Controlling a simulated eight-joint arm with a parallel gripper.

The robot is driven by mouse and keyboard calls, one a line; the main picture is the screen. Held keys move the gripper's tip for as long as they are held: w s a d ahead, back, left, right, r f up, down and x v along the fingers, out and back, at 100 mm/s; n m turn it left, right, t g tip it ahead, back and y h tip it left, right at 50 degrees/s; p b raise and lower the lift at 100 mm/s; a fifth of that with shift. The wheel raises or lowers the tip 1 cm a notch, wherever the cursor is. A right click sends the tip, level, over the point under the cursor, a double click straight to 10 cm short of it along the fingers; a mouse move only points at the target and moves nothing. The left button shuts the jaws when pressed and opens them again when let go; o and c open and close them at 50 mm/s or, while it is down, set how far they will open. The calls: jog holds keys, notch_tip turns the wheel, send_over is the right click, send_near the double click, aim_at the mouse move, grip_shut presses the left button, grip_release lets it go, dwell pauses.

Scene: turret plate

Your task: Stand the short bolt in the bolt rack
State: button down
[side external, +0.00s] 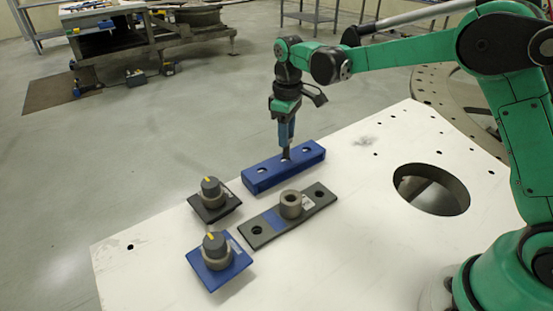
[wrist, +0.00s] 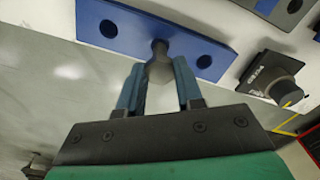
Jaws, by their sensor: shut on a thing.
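The bolt rack is a long blue block (side external: 262,179) with a row of holes in its top, lying on the white plate. It also crosses the top of the wrist view (wrist: 135,29). My gripper (side external: 286,145) points straight down over the middle of the rack. Its fingers are shut on a grey bolt (wrist: 159,68), whose narrow end points at the rack's middle. The bolt's lower end meets the middle hole in the picture; I cannot tell how deep it sits. The outer holes look empty. The bolt's upper part is partly hidden between the fingers.
A dark grey bar with a raised collar (side external: 291,205) lies in front of the rack. Two knobbed fixtures, one on a black base (side external: 210,194) and one on a blue base (side external: 214,253), stand to the left. A large round opening (side external: 431,189) is at the right.

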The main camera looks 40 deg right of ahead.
jog(key=shift+f, duration=1.4)
dwell(1.4)
jog(key=shift+c, duration=0.8)
grip_release()
jog(key=shift+r, duration=3.5)
